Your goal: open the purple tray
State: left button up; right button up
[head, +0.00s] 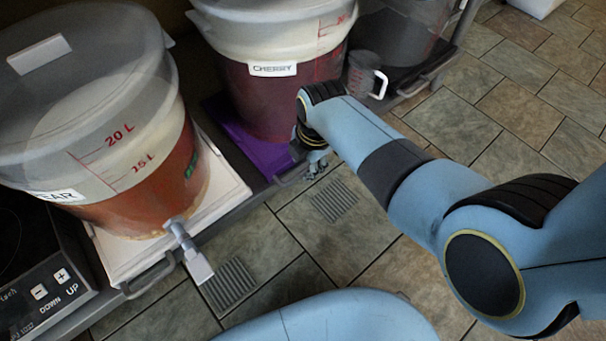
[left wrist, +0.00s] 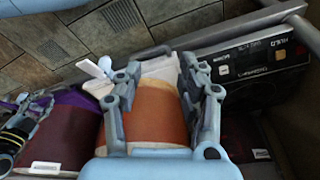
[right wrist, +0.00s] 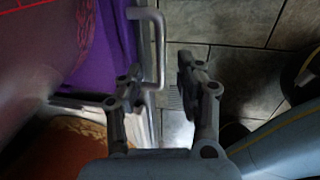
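The purple tray (head: 262,154) lies under the cherry bucket (head: 262,100), with a grey bar handle along its front edge. My right gripper (head: 316,163) is low at that handle in the head view, partly hidden by my arm. In the right wrist view, the handle (right wrist: 159,42) reaches between the spread fingers of my right gripper (right wrist: 160,78), beside the purple tray (right wrist: 112,45). I cannot tell whether the fingers touch it. My left gripper (left wrist: 157,75) is open and empty over the orange bucket (left wrist: 160,112). It is out of the head view.
The pear bucket (head: 150,190), with a tap (head: 190,255) sticking out in front, stands on a white tray (head: 225,190). A control panel (head: 45,295) is at the lower left. A measuring cup (head: 362,75) is behind my right arm. The tiled floor in front is mostly clear.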

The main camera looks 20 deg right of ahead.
aim_at(303, 173)
notch_tip(303, 173, down, 3)
jog(key=shift+w+a+b, duration=0.1)
jog(key=shift+b, duration=0.95)
pick_arm(q)
jog(key=shift+w+d+f+t+b, duration=0.2)
jog(key=shift+w+f+t, duration=0.1)
jog(key=shift+w+t, duration=0.25)
jog(key=shift+w+d+f+t+b, duration=0.15)
jog(key=shift+w+f+t, duration=0.15)
jog(key=shift+w+t, duration=0.25)
jog(key=shift+w+d+f+t+b, duration=0.1)
jog(key=shift+w+f+t+b, duration=0.15)
jog(key=shift+w+t, duration=0.3)
pick_arm(e)
jog(key=shift+w+f, duration=0.2)
jog(key=shift+f, duration=0.2)
grip_shut()
